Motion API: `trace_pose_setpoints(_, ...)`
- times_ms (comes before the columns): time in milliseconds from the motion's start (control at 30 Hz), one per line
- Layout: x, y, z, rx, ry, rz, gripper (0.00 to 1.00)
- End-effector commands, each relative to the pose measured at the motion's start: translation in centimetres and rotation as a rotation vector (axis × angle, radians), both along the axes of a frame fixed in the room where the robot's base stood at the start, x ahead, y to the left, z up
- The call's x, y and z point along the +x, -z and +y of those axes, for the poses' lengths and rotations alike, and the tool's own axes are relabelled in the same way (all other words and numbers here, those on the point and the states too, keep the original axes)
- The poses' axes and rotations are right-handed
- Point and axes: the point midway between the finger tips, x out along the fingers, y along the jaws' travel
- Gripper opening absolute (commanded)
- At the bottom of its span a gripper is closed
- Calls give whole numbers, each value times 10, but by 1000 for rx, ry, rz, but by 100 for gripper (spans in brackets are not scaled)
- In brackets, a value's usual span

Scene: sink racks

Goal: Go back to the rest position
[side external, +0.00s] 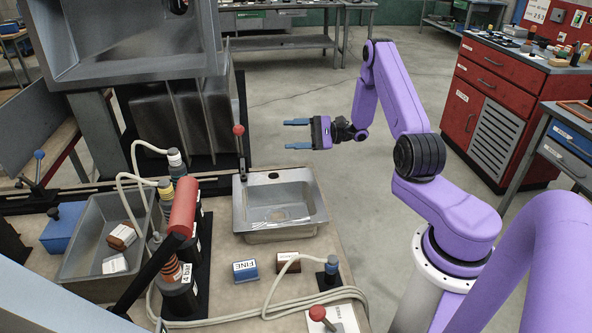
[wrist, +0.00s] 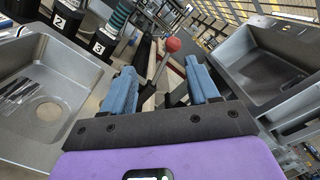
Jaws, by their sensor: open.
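My gripper (side external: 297,136) has two blue fingers that are parted, with nothing between them. In the side external view it hangs in the air above and behind the small sink, pointing left. The purple arm reaches in from the right. In the wrist view my gripper (wrist: 165,88) shows its blue fingers spread. A lever with a red ball knob (wrist: 173,45) appears beyond and between them. The same red-knobbed lever (side external: 239,131) stands left of my gripper in the side external view, apart from it.
A small metal sink (side external: 318,212) sits on the bench below. A grey bin (side external: 75,262) with several blocks stands at left, beside bottles and a red cylinder (side external: 183,207). A blue FINE block (side external: 245,271) lies in front. A large sink hangs upper left. A red cabinet (side external: 478,120) stands right.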

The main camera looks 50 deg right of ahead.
Motion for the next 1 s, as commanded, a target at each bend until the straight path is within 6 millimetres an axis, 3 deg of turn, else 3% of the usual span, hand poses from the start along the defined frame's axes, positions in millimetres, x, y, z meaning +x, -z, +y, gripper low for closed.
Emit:
trace_pose_setpoints(233, -15, -27, 98, -128, -403, 74, 60)
trace_pose_setpoints(500, -73, -47, 184, -343, -837, 125, 60)
trace_pose_setpoints(700, -129, -56, 223, -545, -1121, 122, 60)
trace_pose_setpoints(1000, -211, -64, 244, -894, -1475, 20, 60)
